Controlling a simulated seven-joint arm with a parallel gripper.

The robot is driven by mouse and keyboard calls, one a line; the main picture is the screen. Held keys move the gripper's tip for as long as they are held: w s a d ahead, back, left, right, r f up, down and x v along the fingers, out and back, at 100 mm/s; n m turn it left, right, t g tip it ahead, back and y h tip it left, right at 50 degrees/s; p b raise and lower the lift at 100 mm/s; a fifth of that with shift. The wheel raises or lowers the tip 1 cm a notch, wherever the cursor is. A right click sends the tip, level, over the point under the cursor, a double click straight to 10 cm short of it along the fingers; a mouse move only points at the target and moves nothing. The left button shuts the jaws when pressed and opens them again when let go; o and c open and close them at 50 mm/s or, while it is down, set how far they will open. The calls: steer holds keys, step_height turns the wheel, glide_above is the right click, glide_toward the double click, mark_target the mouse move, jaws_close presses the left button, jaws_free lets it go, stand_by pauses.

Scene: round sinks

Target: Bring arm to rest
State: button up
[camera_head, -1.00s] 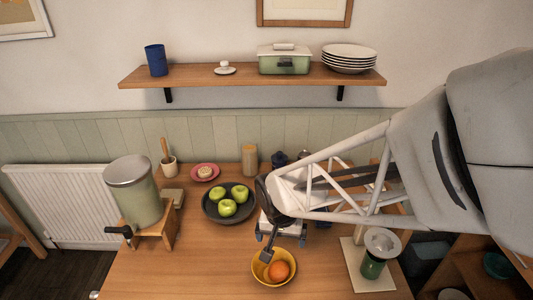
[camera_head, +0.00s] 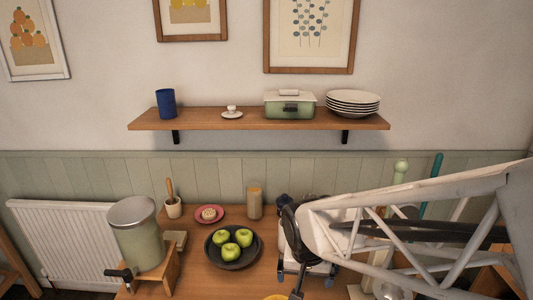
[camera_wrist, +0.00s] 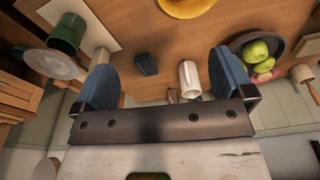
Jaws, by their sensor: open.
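My gripper (camera_head: 305,280) is at the lower middle of the head view, above the wooden table. My pale lattice arm reaches to it from the right edge. In the wrist view my gripper (camera_wrist: 162,62) shows two blue fingers wide apart with nothing held between them. A white cylindrical item (camera_wrist: 190,78) and a small dark blue block (camera_wrist: 146,64) show beyond and between the fingers, apart from them.
A black bowl (camera_head: 210,255) holds green apples left of my gripper. A yellow bowl (camera_head: 276,297) is cut by the bottom edge. A lidded canister (camera_head: 136,240) stands at left. A wall shelf (camera_head: 230,119) is above.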

steer(key=s+d+r+n+t, duration=0.1)
steer(key=s+d+r, duration=0.8)
steer(key=s+r, duration=0.2)
steer(key=shift+d+r+n, duration=0.3)
steer(key=shift+d+r, duration=0.1)
steer(key=shift+r, duration=0.3)
stand_by(1.3)
